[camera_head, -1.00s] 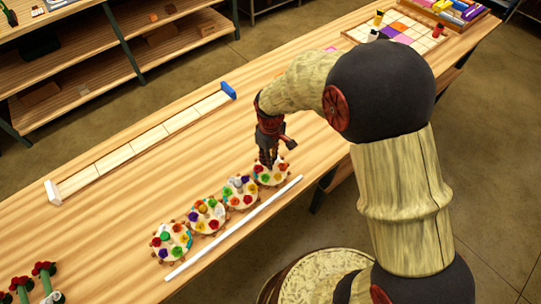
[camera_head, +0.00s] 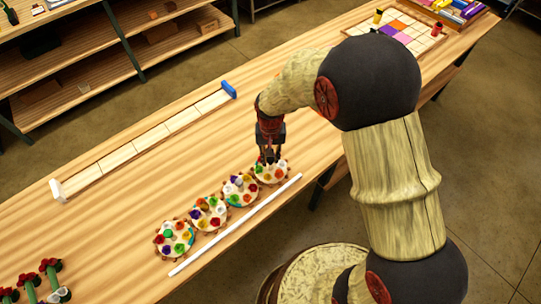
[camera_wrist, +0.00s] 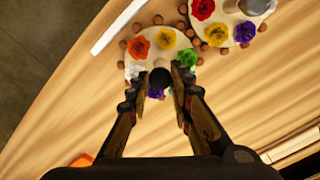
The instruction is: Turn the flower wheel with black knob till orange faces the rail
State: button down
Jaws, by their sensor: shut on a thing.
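The flower wheel (camera_head: 258,182) with the black knob is the far right one in the row of wheels. My gripper (camera_head: 269,158) is above its middle, pointing down. In the wrist view my gripper (camera_wrist: 160,92) has its fingers on either side of the black knob (camera_wrist: 161,77). Around the wheel sit an orange-red flower (camera_wrist: 139,47), a yellow one (camera_wrist: 165,38), a green one (camera_wrist: 187,57), a white one (camera_wrist: 132,70) and a purple one (camera_wrist: 155,93). The orange-red flower is on the side towards the white rail (camera_wrist: 115,28); the fingers partly hide the near flowers.
Several similar wheels (camera_head: 209,213) stand close beside it, one almost touching (camera_head: 240,188). The white rail (camera_head: 235,225) runs along the table's front edge. A tiled strip with a blue end (camera_head: 229,90) lies behind. The table between is clear.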

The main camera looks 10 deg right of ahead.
aim_at(270, 159)
jog(key=shift+m, duration=0.6)
jog(key=c, duration=1.6)
grip_release()
jog(key=shift+o, duration=0.2)
notch_tip(270, 159, up, 12)
